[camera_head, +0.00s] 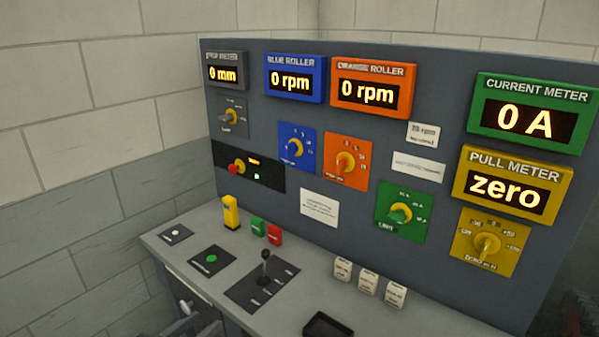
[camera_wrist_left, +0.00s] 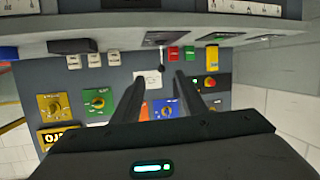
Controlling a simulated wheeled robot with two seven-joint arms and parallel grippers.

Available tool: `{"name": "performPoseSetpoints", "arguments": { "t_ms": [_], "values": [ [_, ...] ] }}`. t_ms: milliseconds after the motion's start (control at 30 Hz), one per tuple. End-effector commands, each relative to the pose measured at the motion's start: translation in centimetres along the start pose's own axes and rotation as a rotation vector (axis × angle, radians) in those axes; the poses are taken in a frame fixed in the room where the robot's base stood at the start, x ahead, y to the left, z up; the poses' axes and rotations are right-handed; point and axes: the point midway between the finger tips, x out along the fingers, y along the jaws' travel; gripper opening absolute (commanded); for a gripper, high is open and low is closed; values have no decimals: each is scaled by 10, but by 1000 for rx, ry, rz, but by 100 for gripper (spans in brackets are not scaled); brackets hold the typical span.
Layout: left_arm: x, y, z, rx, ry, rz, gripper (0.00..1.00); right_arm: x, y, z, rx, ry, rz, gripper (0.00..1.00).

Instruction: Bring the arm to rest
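My left gripper (camera_wrist_left: 160,82) shows in the left wrist view with its two dark fingers apart and nothing between them. The fingers point toward the console, which appears upside down there. In the head view, only a grey part of what looks like my left arm (camera_head: 192,322) shows low at the left, in front of the desk edge; its fingertips cannot be made out. My right gripper is in neither view.
A grey desk (camera_head: 205,235) carries a black lever (camera_head: 264,268), a yellow block (camera_head: 231,212), green and red blocks, white labels and a black tray (camera_head: 327,325). Behind it stands a dark panel (camera_head: 270,130) with knobs and meters. A block wall (camera_head: 90,110) is at the left.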

Motion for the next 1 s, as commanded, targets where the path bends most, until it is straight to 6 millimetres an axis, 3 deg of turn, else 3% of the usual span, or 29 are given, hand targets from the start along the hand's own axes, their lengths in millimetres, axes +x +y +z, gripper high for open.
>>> {"name": "performPoseSetpoints", "arguments": {
  "t_ms": [367, 567, 767, 1000],
  "values": [
    [15, -21, 47, -29, -60, -51, 39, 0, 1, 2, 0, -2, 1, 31],
    [25, -37, 93, -50, -118, -94, 39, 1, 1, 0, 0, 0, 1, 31],
    [33, -56, 167, -78, -212, -154, 39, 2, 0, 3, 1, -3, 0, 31],
    [23, -70, 314, -112, -399, -241, 39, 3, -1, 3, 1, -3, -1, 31]
  ]
}}
